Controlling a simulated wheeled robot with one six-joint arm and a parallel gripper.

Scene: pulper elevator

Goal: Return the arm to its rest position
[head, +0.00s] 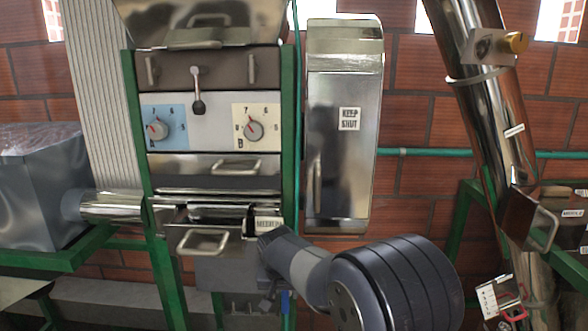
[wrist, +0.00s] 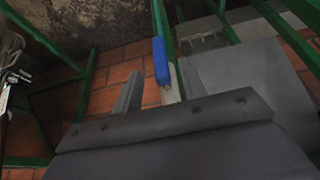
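My arm (head: 395,285) reaches in from the lower right in the head view. Its forward end is bent down in front of the lower part of the machine, beside the "MEDIUM" label. My gripper (wrist: 158,92) shows in the wrist view as two grey fingers set apart above its dark body. It looks open, and I see nothing clamped in it. A blue-ended bar (wrist: 160,62) appears between or beyond the fingers; I cannot tell whether they touch it. In the head view the fingers are mostly hidden behind or below the arm.
The green-framed machine (head: 208,170) has two dials, a lever and handled drawers. A slanted steel pipe (head: 490,120) stands farther right. A grey bin (head: 35,185) is at left. Green frame bars cross the wrist view.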

